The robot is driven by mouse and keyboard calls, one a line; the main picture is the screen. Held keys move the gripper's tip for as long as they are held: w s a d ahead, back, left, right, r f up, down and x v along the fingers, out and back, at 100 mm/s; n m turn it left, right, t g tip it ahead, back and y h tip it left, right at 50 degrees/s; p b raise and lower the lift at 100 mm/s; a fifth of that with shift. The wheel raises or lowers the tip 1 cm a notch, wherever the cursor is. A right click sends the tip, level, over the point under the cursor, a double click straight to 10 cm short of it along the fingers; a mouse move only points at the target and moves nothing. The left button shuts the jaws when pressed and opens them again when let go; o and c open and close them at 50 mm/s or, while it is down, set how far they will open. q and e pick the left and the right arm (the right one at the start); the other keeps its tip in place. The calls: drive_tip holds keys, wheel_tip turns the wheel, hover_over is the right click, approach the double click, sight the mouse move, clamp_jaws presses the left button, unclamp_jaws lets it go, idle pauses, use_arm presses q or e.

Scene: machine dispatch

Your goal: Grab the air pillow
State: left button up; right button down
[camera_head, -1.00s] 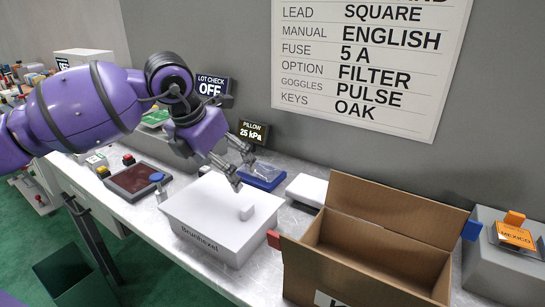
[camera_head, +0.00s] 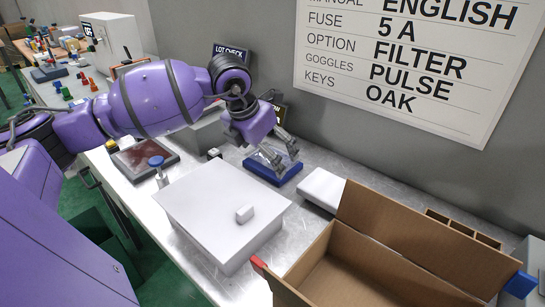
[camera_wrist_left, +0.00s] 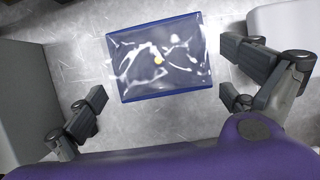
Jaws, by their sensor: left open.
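The air pillow is a clear, shiny, crinkled film pouch with a small yellow dot. In the left wrist view the air pillow (camera_wrist_left: 150,75) lies on a flat blue-rimmed tray (camera_wrist_left: 165,97). In the head view the tray (camera_head: 262,175) stands at the back of the bench, partly covered by my left gripper (camera_head: 282,160). In the left wrist view my left gripper (camera_wrist_left: 163,98) is open and empty, its fingers spread wider than the tray and just on its near side. My right gripper is not in view.
A white lidded box (camera_head: 205,200) stands in front of the tray. A white block (camera_head: 322,187) and an open cardboard box (camera_head: 330,255) stand to the right. A grey unit (camera_wrist_left: 25,95) is close on the left in the wrist view. The wall (camera_head: 230,22) is behind.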

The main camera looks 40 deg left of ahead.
use_arm(q)
drive_tip(key=shift+w+f, duration=0.2)
drive_tip(key=shift+f, duration=0.15)
drive_tip(key=c, duration=0.7)
drive_tip(key=shift+r, duration=0.1)
